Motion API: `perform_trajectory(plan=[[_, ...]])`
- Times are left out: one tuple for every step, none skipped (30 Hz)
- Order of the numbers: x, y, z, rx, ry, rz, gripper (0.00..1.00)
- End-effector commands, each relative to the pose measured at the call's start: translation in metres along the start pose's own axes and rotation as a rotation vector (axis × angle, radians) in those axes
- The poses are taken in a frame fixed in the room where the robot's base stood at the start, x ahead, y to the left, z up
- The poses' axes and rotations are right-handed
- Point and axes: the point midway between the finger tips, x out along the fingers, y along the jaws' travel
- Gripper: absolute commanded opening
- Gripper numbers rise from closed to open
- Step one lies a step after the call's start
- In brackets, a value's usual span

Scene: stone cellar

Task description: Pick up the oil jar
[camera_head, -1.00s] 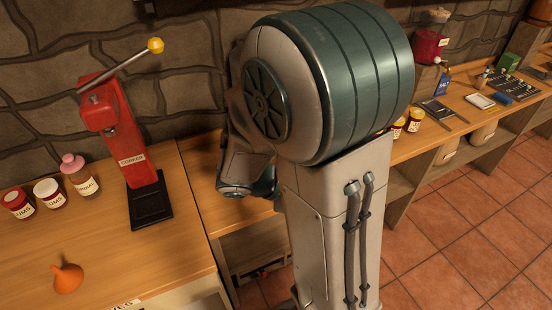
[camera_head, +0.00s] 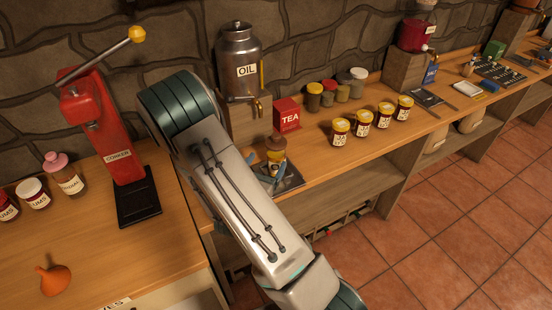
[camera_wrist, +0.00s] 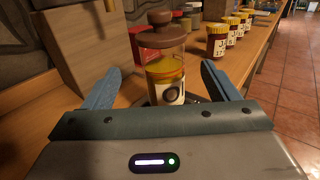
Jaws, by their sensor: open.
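A clear glass jar with a brown knobbed lid, yellow contents and a pale label with a dark round mark (camera_wrist: 166,82) stands upright in the middle of the wrist view. It also shows, partly covered, in the head view (camera_head: 276,158). I cannot read its label. My gripper (camera_wrist: 160,68) is open, with one blue finger on each side of the jar's lower part in the picture. I cannot tell whether the fingers touch it. A large metal can marked OIL, with a tap (camera_head: 238,62), stands on a wooden block behind.
A red TEA tin (camera_head: 287,116) stands close behind the jar. Several yellow-lidded jars (camera_head: 340,132) line the bench to the right, with more small jars behind. The wooden block (camera_wrist: 85,50) is close at left.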

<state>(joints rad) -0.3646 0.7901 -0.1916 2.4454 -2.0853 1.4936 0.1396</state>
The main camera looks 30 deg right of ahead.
Motion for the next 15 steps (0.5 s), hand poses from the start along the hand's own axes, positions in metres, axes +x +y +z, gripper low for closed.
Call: perform_trajectory(plan=[[0.011,-0.001,0.003,0.0,-0.001,-0.004,0.81],[0.017,-0.002,0.003,0.0,-0.002,-0.004,0.81],[0.023,-0.001,0.002,0.0,-0.001,-0.004,0.81],[0.027,-0.001,0.002,0.0,0.0,-0.003,0.81],[0.03,-0.001,0.002,0.001,0.0,-0.004,0.81],[0.034,-0.001,0.001,0.001,0.0,-0.003,0.81],[0.036,-0.001,0.001,0.0,0.0,-0.002,0.81],[0.038,-0.001,0.001,0.0,0.0,-0.001,0.81],[0.04,-0.001,0.001,0.0,0.0,-0.001,0.81],[0.042,-0.001,0.001,0.0,0.0,-0.002,0.81],[0.044,-0.001,0.002,0.0,-0.001,-0.003,0.81],[0.048,-0.002,0.003,0.001,-0.001,-0.004,0.81],[0.052,-0.003,0.004,0.0,-0.001,-0.004,0.81],[0.057,-0.003,0.004,-0.001,0.0,-0.005,0.81],[0.064,-0.004,0.005,0.0,0.0,-0.005,0.81]])
